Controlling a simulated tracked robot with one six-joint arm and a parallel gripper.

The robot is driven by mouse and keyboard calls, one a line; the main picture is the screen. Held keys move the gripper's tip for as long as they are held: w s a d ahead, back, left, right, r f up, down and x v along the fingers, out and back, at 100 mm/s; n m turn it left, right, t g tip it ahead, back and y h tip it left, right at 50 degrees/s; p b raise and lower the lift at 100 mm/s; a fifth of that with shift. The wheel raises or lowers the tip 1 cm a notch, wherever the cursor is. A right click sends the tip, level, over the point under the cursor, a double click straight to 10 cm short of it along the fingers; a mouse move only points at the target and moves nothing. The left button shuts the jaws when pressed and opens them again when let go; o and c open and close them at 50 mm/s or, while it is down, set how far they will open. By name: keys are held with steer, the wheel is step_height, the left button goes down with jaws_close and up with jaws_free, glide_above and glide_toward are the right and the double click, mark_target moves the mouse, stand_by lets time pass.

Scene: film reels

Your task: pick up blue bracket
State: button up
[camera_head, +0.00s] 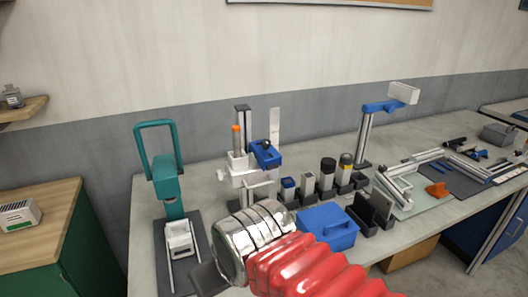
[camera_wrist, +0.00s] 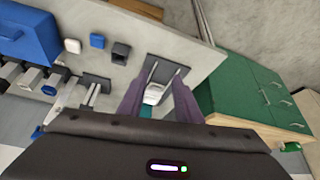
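A blue piece (camera_head: 266,153) sits on the white rig on the bench in the head view; I cannot tell for sure whether it is the bracket. A small blue block (camera_wrist: 97,41) lies on the bench in the wrist view, in front of the rig; my arm hides that area in the head view. My gripper (camera_wrist: 158,84) has its two dark fingers spread with a gap between them and nothing held. It is above the bench, with the teal press's white part (camera_wrist: 153,95) seen between the fingers. In the head view my red and chrome arm largely hides the gripper.
The teal press (camera_head: 165,170) stands on the left. A white knob (camera_wrist: 72,46) and a small black box (camera_wrist: 120,52) flank the blue block. A green cabinet (camera_wrist: 245,90) adjoins the bench.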

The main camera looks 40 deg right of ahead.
steer(key=shift+o, duration=0.2)
